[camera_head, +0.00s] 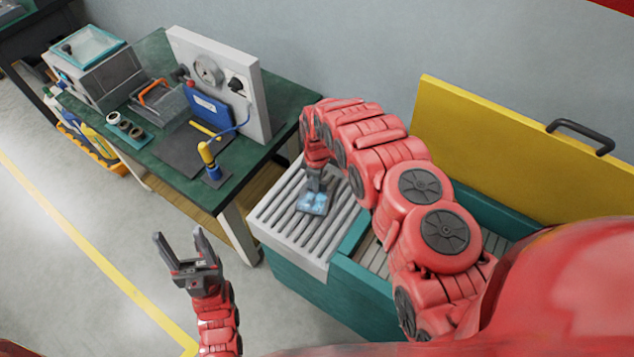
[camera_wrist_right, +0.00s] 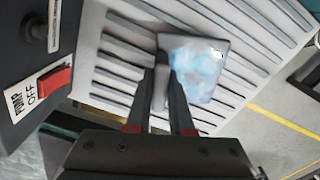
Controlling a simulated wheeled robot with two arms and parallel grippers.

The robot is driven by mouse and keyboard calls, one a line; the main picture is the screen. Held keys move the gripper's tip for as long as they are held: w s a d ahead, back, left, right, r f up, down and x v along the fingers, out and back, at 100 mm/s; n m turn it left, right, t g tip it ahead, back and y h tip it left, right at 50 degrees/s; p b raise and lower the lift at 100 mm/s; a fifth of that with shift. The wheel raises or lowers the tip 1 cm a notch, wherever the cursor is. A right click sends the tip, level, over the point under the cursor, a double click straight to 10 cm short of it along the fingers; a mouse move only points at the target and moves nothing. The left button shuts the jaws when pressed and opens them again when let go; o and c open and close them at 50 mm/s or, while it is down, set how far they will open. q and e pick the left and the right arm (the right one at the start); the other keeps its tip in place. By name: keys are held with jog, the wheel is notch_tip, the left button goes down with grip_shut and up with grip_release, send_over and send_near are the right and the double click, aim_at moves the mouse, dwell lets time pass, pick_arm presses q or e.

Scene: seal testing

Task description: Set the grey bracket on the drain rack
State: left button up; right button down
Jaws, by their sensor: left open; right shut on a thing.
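The grey bracket (camera_head: 313,204) is a small plate with shiny pale-blue patches, over the slatted drain rack (camera_head: 270,215). My right gripper (camera_head: 316,184) is shut on the bracket's edge. In the right wrist view the bracket (camera_wrist_right: 200,68) lies at the tips of the right fingers (camera_wrist_right: 164,80), with the rack's slats (camera_wrist_right: 115,62) around it. I cannot tell whether it touches the slats. The fingers hide part of its near edge. My left gripper (camera_head: 179,237) is open and empty, over the floor left of the rack.
The teal washer with a raised yellow lid (camera_head: 480,140) stands right of the rack. A pump switch panel (camera_wrist_right: 40,90) is close at left in the wrist view. A green bench (camera_head: 222,190) with test gear stands at left. The rack's other slats look clear.

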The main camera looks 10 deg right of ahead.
jog(key=shift+w+f+b, duration=0.1)
jog(key=shift+f+b, duration=0.3)
jog(key=shift+f, duration=0.2)
dwell(0.3)
jog(key=c, duration=0.7)
grip_release()
jog(key=shift+r+p, duration=1.5)
jog(key=shift+r, duration=1.55)
jog(key=shift+s+a+f, duration=0.1)
jog(key=shift+s, duration=0.1)
